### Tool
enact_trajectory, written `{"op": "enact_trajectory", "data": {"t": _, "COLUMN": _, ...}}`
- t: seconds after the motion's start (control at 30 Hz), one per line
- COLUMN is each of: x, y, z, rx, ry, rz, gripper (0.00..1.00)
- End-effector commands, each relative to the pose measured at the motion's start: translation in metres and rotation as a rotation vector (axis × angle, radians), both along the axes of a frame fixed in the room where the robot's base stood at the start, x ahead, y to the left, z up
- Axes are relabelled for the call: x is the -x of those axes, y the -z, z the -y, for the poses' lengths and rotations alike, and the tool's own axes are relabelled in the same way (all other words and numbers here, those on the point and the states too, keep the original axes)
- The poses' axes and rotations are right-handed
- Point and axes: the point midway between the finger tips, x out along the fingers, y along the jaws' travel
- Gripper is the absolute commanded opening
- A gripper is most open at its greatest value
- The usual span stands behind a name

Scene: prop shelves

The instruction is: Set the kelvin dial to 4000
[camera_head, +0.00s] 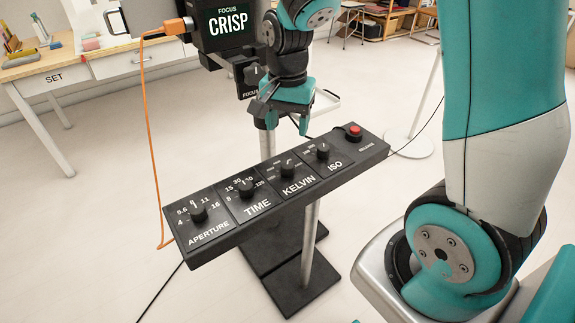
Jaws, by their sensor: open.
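The kelvin dial (288,167) is a black knob with a light pointer line on a black control panel (220,243), between the TIME dial (246,187) and the ISO dial (322,150). The numbers around the kelvin dial are too small to read, so I cannot tell its setting. My gripper (282,125) is teal and dark, open and empty. It is behind and above the panel in the picture, apart from the kelvin dial.
The APERTURE dial (198,213) is at the panel's left end, a red RELEASE button (353,130) at its right end. A camera (228,27) reading FOCUS CRISP stands behind, with an orange cable (150,130). A desk (50,68) marked SET is at left.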

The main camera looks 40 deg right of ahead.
Motion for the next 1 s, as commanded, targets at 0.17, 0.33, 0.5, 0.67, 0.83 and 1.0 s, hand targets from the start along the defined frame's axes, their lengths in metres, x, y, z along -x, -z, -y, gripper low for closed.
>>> {"op": "enact_trajectory", "data": {"t": 0.17, "x": 0.001, "y": 0.044, "z": 0.000, "rx": -0.001, "ry": -0.002, "rz": -0.007, "gripper": 0.59}}
{"op": "enact_trajectory", "data": {"t": 0.33, "x": 0.001, "y": 0.080, "z": -0.001, "rx": -0.001, "ry": -0.003, "rz": -0.005, "gripper": 0.59}}
{"op": "enact_trajectory", "data": {"t": 0.5, "x": 0.001, "y": 0.105, "z": -0.001, "rx": -0.001, "ry": -0.004, "rz": -0.003, "gripper": 0.59}}
{"op": "enact_trajectory", "data": {"t": 0.67, "x": 0.001, "y": 0.115, "z": -0.001, "rx": -0.001, "ry": -0.004, "rz": -0.001, "gripper": 0.59}}
{"op": "enact_trajectory", "data": {"t": 0.83, "x": 0.000, "y": 0.117, "z": -0.001, "rx": -0.001, "ry": -0.004, "rz": 0.001, "gripper": 0.59}}
{"op": "enact_trajectory", "data": {"t": 1.0, "x": 0.000, "y": 0.117, "z": -0.001, "rx": -0.001, "ry": -0.004, "rz": 0.001, "gripper": 0.50}}
